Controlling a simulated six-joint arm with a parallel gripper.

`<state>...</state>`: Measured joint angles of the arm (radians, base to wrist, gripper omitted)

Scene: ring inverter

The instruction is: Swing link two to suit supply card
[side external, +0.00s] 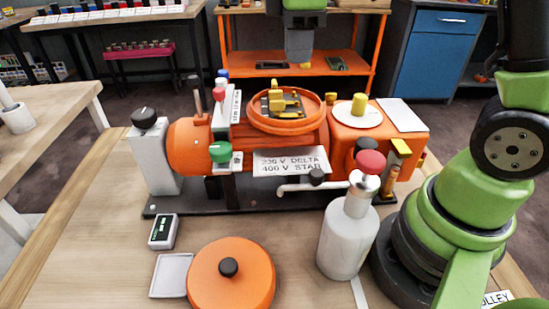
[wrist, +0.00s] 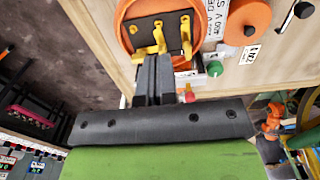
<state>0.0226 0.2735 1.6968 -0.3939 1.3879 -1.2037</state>
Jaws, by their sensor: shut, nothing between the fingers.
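The orange motor (side external: 190,145) carries a round open terminal box (side external: 290,125) on top. Inside it, yellow links (side external: 278,100) sit on a dark board; the wrist view shows several yellow pieces, including a middle one (wrist: 159,38) and a right one (wrist: 186,36). Which is link two I cannot tell. My gripper (side external: 299,60) points down above the far side of the box. In the wrist view its fingers (wrist: 153,62) are together and empty, close to the middle yellow piece; contact is unclear. A plate (side external: 290,162) on the motor reads "230 V DELTA, 400 V STAR".
A white bottle with a red top (side external: 347,235), a round orange lid (side external: 231,275), a small display meter (side external: 163,231) and a pale square tray (side external: 171,275) stand in front. A grey post with a black knob (side external: 150,155) stands left. Bare wood lies at front left.

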